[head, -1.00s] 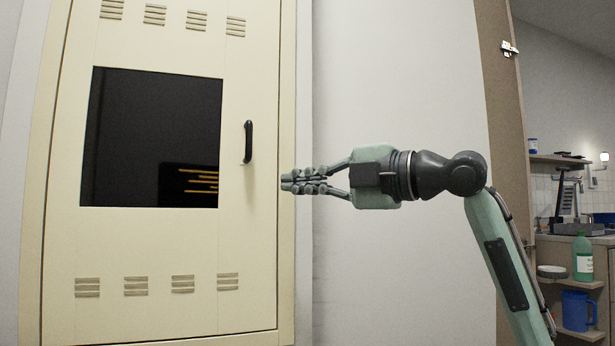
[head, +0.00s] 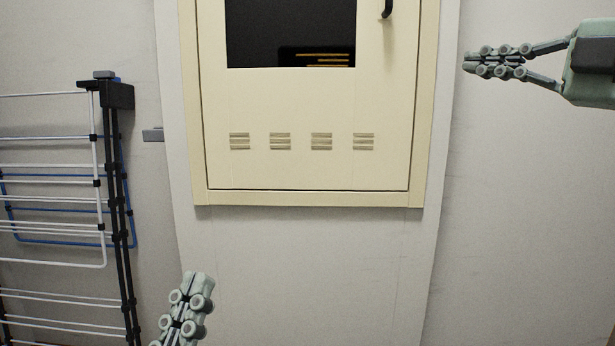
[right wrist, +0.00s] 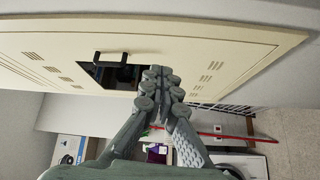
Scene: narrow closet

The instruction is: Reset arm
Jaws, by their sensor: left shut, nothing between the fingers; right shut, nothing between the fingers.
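My right gripper (head: 470,63) is at the upper right of the head view, pointing left, with its fingers together and nothing between them. It is to the right of the cream cabinet (head: 300,180), in front of the grey wall. My left gripper (head: 190,285) shows at the bottom left of the head view, pointing up, shut and empty. The rest of the left arm is out of view.
The cabinet door is closed, with a dark window (head: 290,35) and a black handle (head: 387,8). A folding drying rack (head: 115,200) stands at the left against the wall. Clear wall lies below the cabinet. A purple item (right wrist: 156,153) shows low in the right wrist view.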

